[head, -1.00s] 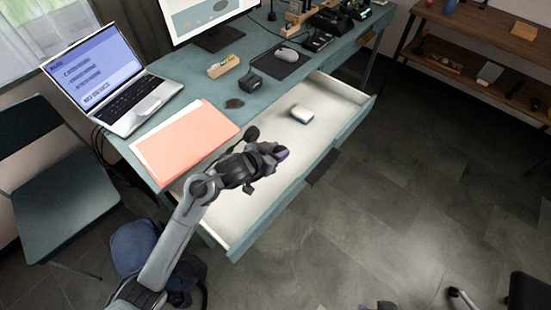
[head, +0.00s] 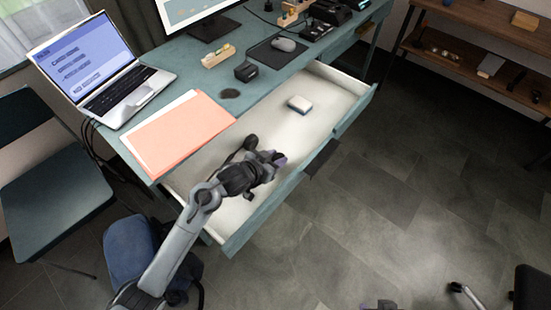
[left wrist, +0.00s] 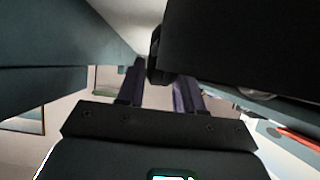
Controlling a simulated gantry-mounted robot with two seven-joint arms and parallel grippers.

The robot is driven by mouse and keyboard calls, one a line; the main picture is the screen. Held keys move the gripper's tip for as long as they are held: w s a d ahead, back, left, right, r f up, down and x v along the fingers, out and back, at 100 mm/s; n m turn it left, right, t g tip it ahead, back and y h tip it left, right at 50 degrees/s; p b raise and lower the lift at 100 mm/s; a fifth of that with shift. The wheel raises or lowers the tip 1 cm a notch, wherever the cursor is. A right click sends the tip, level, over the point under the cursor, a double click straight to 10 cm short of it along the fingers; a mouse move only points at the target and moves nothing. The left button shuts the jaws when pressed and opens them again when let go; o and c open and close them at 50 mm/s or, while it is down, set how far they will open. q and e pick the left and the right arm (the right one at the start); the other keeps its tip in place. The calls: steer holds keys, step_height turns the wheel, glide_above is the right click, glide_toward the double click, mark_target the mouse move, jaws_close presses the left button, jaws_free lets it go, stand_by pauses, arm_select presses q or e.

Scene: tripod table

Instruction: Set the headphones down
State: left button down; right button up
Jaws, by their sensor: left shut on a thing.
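My left gripper (head: 268,166) is over the near-left part of the open desk drawer (head: 322,112). It is shut on the headphones, which show as a small dark rounded part (head: 250,142) beside the gripper. The arm hides most of the headphones. In the left wrist view, a dark piece (left wrist: 154,56) sits between the purple fingers of the gripper (left wrist: 160,82). I cannot tell whether the headphones touch the drawer floor. The tip of my right gripper (head: 380,305) barely shows at the bottom edge, its jaws unclear.
A small white and blue block (head: 299,104) lies in the drawer's far half; the floor around it is bare. An orange folder (head: 180,132), a laptop (head: 110,85) and a mouse (head: 284,44) are on the desk (head: 232,78). A blue bag (head: 132,248) stands below left.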

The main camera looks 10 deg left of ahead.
arm_select(q)
steer(key=shift+f, duration=0.1)
steer(key=c, duration=0.7)
jaws_free()
steer(key=shift+c, duration=0.2)
steer(key=shift+s+r, duration=0.1)
steer(key=shift+r, duration=0.15)
steer(key=shift+p+v, duration=2.6)
steer(key=shift+v, duration=3.25)
steer(key=shift+f, duration=0.1)
